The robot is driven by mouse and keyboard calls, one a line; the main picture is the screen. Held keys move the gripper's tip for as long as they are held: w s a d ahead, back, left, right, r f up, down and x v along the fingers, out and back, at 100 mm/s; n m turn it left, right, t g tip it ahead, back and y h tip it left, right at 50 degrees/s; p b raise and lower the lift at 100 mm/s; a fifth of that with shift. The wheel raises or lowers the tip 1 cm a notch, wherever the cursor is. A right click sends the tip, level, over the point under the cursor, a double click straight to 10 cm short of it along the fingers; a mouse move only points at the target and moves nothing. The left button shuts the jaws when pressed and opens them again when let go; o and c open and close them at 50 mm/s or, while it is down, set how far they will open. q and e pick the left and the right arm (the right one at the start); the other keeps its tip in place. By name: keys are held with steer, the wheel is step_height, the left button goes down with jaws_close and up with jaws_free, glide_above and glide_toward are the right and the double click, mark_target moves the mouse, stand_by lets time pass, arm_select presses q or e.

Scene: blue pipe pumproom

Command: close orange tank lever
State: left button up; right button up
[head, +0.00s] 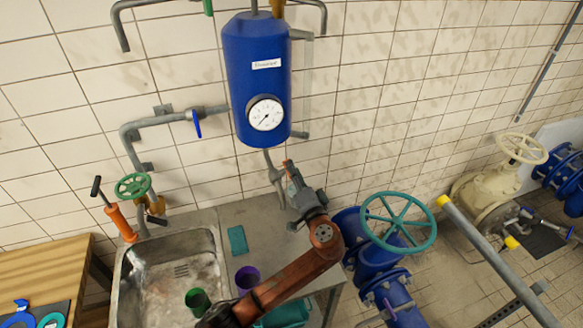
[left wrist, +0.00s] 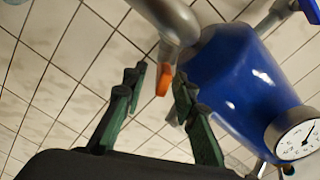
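The blue tank (head: 258,75) with a round gauge hangs on the tiled wall; it also shows at the right of the left wrist view (left wrist: 235,75). The orange lever (left wrist: 164,80) sits by a grey pipe (left wrist: 172,20) at one end of the tank. A small orange-red piece at the pipe below the tank, probably this lever (head: 288,163), shows in the head view. My left gripper (head: 293,180) is just below the tank. Its green fingers (left wrist: 158,85) are apart, with the lever between the tips in the picture. I cannot tell whether they touch it. My right gripper is out of view.
A grey pipe with a blue lever (head: 196,123) is left of the tank. A metal sink (head: 125,285), a purple cup (head: 248,278) and a teal sponge (head: 237,240) are below. A teal handwheel (head: 399,221) on blue pipework stands close right of my arm.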

arm_select(q)
steer(key=shift+w+a, duration=0.25)
steer(key=shift+w, duration=0.6)
steer(key=shift+c, duration=0.3)
steer(key=c, duration=0.6)
jaws_close()
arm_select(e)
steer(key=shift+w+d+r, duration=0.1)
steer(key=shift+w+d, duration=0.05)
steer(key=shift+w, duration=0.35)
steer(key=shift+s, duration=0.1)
